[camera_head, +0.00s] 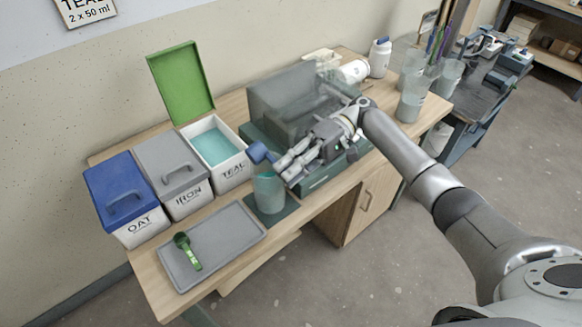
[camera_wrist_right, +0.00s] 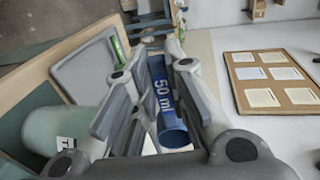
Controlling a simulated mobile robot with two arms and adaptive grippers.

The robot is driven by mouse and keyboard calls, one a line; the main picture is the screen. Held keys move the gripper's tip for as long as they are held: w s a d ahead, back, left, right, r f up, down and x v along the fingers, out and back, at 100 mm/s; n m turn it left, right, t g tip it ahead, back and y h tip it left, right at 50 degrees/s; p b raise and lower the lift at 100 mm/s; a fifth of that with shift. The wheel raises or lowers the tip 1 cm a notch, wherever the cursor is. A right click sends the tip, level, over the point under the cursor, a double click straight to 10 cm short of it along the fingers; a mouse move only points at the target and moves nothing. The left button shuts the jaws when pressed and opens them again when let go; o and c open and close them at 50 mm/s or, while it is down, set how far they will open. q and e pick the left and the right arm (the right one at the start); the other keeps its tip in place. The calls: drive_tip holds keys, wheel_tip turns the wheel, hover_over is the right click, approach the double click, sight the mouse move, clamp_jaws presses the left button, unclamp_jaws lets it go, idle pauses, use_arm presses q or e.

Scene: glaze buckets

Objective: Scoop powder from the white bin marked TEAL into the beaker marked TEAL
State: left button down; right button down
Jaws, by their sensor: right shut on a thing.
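The white bin marked TEAL (camera_head: 233,174) stands open on the bench with its green lid (camera_head: 182,82) raised. Teal powder (camera_head: 214,147) lies inside. The beaker (camera_head: 269,192) stands upright on a dark green mat in front of the bin; it looks teal-tinted, and I cannot tell its fill. In the wrist view the beaker (camera_wrist_right: 78,128) shows a partly hidden T label. My right gripper (camera_head: 284,166) is shut on a blue scoop (camera_head: 257,152), marked 50 ml in the wrist view (camera_wrist_right: 164,100). The scoop's cup is above and beside the beaker, near the bin's front corner.
White bins marked OAT (camera_head: 142,230) and IRON (camera_head: 189,200) stand left with lids shut. A grey tray (camera_head: 225,238) holds a green scoop (camera_head: 188,250). A grey machine with a clear cover (camera_head: 285,95) stands behind my gripper. A wall sign (camera_head: 88,12) reads TEAL, 2 x 50 ml.

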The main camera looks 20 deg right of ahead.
drive_tip(key=y+b, duration=0.1)
drive_tip(key=b, duration=0.1)
drive_tip(key=g+y+b, duration=0.1)
drive_tip(key=y, duration=0.1)
drive_tip(key=shift+w+d+f+b, duration=0.1)
drive_tip(key=shift+w+d+b, duration=0.05)
drive_tip(key=shift+d+b, duration=0.2)
idle(0.5)
idle(0.6)
drive_tip(key=y+b, duration=0.1)
drive_tip(key=b, duration=0.1)
drive_tip(key=g+y+b, duration=0.1)
drive_tip(key=y, duration=0.1)
drive_tip(key=shift+w+d+f+y+b, duration=0.1)
drive_tip(key=shift+d+f+y+b, duration=0.05)
drive_tip(key=shift+d+y+b, duration=0.2)
